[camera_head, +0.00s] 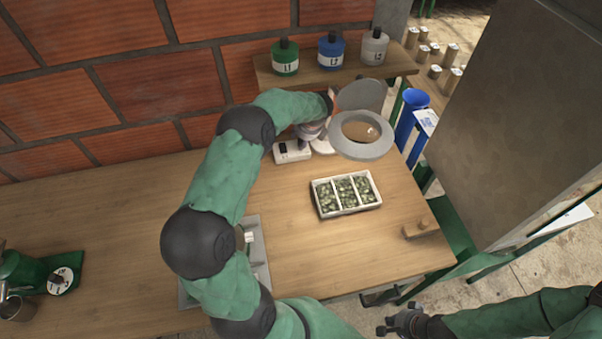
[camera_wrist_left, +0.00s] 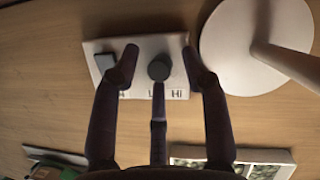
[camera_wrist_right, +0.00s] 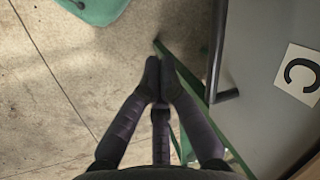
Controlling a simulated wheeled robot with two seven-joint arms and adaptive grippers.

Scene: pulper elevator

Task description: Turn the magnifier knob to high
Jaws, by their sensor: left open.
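The magnifier's dark round knob (camera_wrist_left: 160,68) stands on a white control box (camera_wrist_left: 172,42), which also has a dark rectangular switch (camera_wrist_left: 105,60). Printed marks along the box edge are partly hidden by my fingers; one at the right seems to read "HI". The knob's pointer direction cannot be made out. My left gripper (camera_wrist_left: 160,58) is open, its fingers spread on both sides of the knob; contact cannot be told. In the head view the box (camera_head: 293,152) lies beside the ring magnifier (camera_head: 362,151). My right gripper (camera_wrist_right: 161,62) is empty, fingertips together, off the table's front edge.
The magnifier's round base (camera_wrist_left: 225,45) is close beside the box. A divided tray of green beans (camera_head: 347,207) lies in front. Bottles (camera_head: 285,62) stand on the back shelf. A grey panel (camera_head: 530,120) rises at the right. The table's left part is mostly clear.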

